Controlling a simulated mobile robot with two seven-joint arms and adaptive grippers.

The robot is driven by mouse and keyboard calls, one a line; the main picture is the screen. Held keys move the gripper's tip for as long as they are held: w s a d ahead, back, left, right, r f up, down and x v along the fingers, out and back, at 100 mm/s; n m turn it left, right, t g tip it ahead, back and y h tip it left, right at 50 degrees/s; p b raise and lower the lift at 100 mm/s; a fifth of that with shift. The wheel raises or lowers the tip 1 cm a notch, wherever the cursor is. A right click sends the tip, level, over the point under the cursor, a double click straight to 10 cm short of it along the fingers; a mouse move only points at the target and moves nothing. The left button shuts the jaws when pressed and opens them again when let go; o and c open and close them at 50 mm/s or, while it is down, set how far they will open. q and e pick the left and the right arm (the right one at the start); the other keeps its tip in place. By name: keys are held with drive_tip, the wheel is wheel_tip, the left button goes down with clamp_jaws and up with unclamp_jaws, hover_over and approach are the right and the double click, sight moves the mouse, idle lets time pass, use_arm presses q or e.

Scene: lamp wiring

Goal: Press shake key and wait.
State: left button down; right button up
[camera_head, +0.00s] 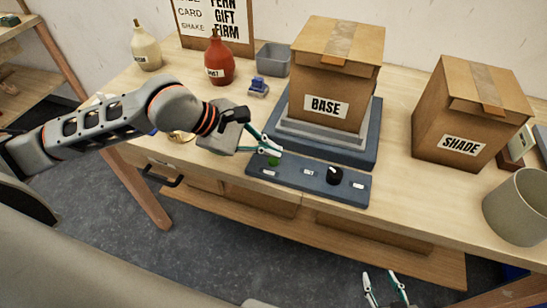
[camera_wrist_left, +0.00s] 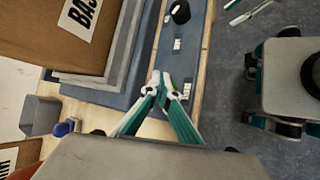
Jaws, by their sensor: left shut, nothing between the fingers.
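The blue control strip (camera_head: 308,180) runs along the front of a blue shaker platform (camera_head: 372,135). It carries a green key (camera_head: 274,160) at its left end, small white labels too small to read and a black knob (camera_head: 335,176), also in the wrist view (camera_wrist_left: 180,12). My left gripper (camera_head: 277,150) is shut and empty, its tips right at the green key; I cannot tell whether they touch it. My right gripper (camera_head: 385,276) is open and empty, below the table's front edge.
A box marked BASE (camera_head: 322,90) stands on the platform. A box marked SHADE (camera_head: 465,120) and a grey cup (camera_head: 516,207) stand at right. A red bottle (camera_head: 219,64), a cream bottle (camera_head: 146,48), a grey bin (camera_head: 273,59) and a small blue object (camera_head: 258,86) are at left.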

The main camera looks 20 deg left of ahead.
use_arm(q)
drive_tip(key=shift+f, duration=0.1)
idle(0.3)
drive_tip(key=shift+f+b, duration=0.35)
drive_tip(key=shift+b, duration=0.1)
